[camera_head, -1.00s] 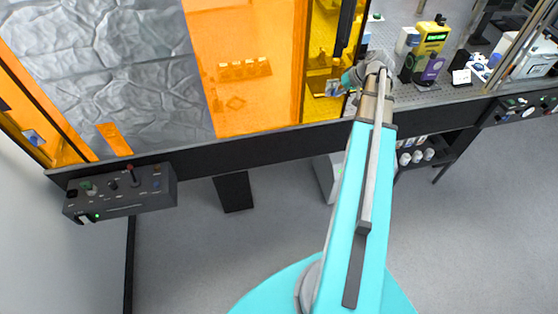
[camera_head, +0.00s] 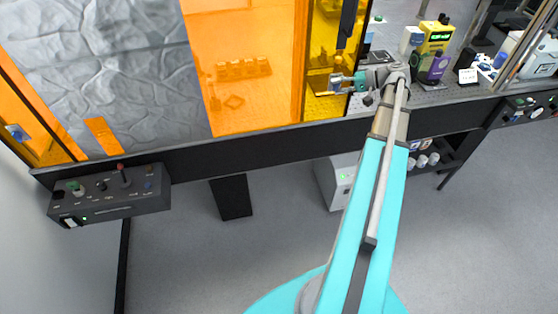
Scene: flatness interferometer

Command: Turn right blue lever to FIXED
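My gripper (camera_head: 338,83) is at the end of my turquoise arm, just above the dark front rail and against the background of the yellow enclosure panel (camera_head: 325,50). It points left and is small in the view, so I cannot tell whether its fingers are open or shut. I cannot make out a blue lever or a FIXED label; either may be hidden behind my wrist or too small to see.
A control box (camera_head: 110,203) with a red-topped stick hangs at the left of the rail. Orange panels (camera_head: 245,60) stand left of my gripper.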

